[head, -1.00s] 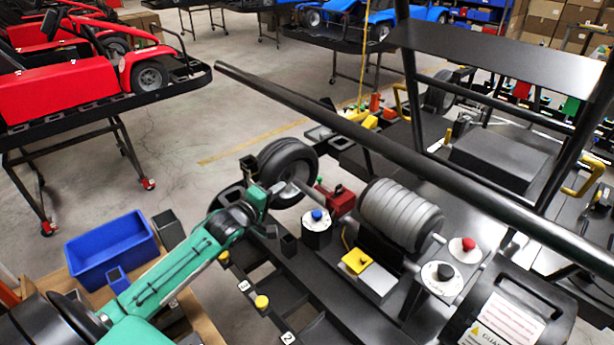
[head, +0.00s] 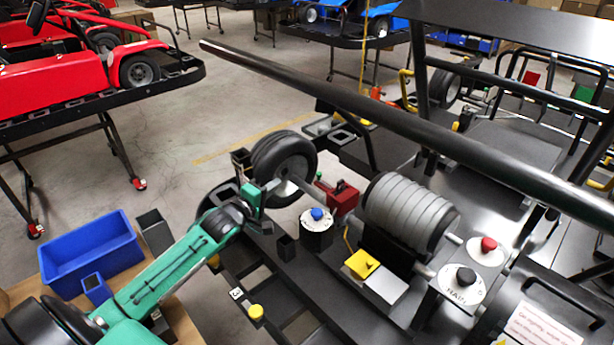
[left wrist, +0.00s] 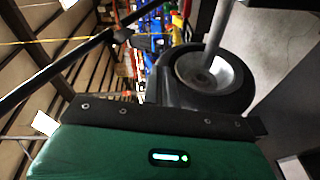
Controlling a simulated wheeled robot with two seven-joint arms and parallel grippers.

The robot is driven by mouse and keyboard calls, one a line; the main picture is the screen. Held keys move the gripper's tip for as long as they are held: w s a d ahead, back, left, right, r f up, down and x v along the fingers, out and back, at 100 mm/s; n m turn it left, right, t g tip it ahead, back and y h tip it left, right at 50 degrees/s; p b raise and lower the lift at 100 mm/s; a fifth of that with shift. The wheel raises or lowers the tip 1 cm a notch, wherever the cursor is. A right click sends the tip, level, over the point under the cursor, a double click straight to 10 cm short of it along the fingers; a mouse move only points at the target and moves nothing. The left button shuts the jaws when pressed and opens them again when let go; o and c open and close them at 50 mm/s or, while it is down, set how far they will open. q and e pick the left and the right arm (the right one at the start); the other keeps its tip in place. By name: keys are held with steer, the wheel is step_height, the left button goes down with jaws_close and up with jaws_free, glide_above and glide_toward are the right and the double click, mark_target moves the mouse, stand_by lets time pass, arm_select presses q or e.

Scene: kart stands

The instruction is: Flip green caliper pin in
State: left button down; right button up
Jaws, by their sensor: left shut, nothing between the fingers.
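The red caliper (head: 343,200) sits on the black kart frame between the tyre and the grey ribbed drum. A small green end (head: 318,176), which looks like the pin, shows at its upper left. My left gripper (head: 266,188) is shut and empty, low beside the wheel (head: 284,166) and left of the caliper, apart from it. In the left wrist view my green gripper body fills the bottom, with the wheel (left wrist: 208,75) beyond it. The caliper and pin cannot be made out there. My right gripper is not in view.
A long black bar (head: 400,120) crosses above the work area. A blue-topped knob (head: 317,215) and a yellow block (head: 361,264) stand close to the caliper. The grey ribbed drum (head: 405,212) is on its right. A blue bin (head: 92,252) is at the lower left.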

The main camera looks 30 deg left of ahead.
arm_select(q)
steer(key=w+d+f+p, duration=0.1)
steer(key=w+d+p, duration=0.3)
steer(key=w, duration=0.6)
steer(key=shift+w+d+f+p, duration=0.15)
steer(key=shift+w+d+p, duration=0.05)
steer(key=shift+d+p, duration=0.2)
steer(key=shift+s+d+p, duration=0.2)
steer(key=shift+s+d, duration=0.15)
steer(key=shift+d, duration=0.55)
steer(key=shift+s+d+p, duration=0.2)
steer(key=shift+s+d, duration=0.1)
steer(key=shift+d, duration=0.55)
